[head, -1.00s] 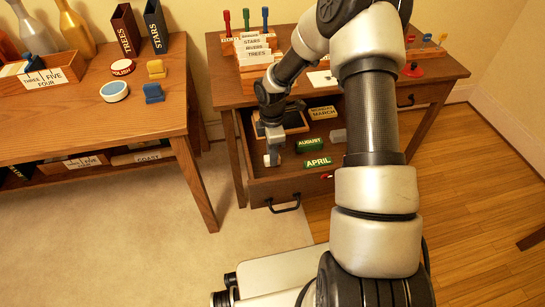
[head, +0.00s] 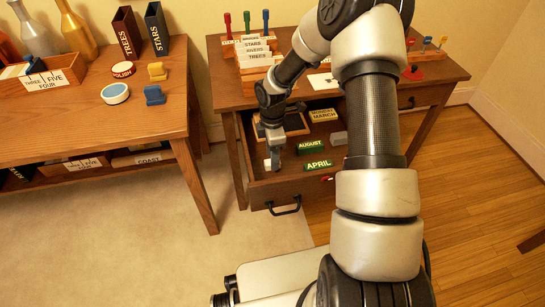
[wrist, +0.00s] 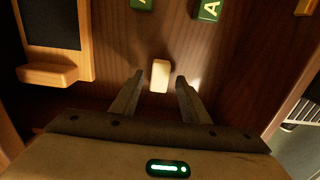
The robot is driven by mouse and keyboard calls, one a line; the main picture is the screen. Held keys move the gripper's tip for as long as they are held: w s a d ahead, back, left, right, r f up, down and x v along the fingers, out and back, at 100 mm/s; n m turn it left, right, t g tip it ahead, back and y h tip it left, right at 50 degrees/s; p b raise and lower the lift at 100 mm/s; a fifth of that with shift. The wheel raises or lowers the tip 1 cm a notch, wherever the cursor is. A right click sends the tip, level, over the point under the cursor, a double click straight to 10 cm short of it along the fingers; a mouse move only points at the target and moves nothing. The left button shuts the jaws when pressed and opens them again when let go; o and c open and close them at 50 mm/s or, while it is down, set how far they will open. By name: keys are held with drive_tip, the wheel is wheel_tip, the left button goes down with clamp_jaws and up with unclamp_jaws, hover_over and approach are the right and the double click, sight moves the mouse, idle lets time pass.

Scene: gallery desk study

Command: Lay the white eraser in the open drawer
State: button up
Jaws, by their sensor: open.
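The white eraser (wrist: 160,76) lies on the drawer floor, between and slightly beyond the tips of my gripper (wrist: 159,88) in the wrist view. The jaws are open, with a gap on each side of the eraser. In the head view my gripper (head: 274,158) is low over the left front part of the open drawer (head: 258,186). The eraser (head: 267,164) shows there as a small pale patch beside the fingers, partly hidden.
The drawer also holds green APRIL (head: 318,165) and AUGUST (head: 309,146) blocks, a MARCH block (head: 323,116), a grey block (head: 338,138) and a dark-faced wooden tray (wrist: 55,25). The drawer's side wall (wrist: 295,90) stands to the right in the wrist view.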

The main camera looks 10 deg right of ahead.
drive_tip(key=s+d+r+m+t+h+p, duration=0.1)
drive_tip(key=s+r+m, duration=0.1)
drive_tip(key=r, duration=0.9)
drive_tip(key=s+r+m+p, duration=0.2)
drive_tip(key=r, duration=0.9)
drive_tip(key=s+r+m+t, duration=0.2)
drive_tip(key=s+r+m, duration=0.5)
drive_tip(key=s, duration=0.3)
drive_tip(key=s+r+m+t+y, duration=0.1)
drive_tip(key=s+r+m+t, duration=0.1)
drive_tip(key=s+r+m, duration=0.5)
drive_tip(key=shift+s+a+r+t, duration=0.4)
drive_tip(key=shift+s+r, duration=0.75)
drive_tip(key=shift+s, duration=0.9)
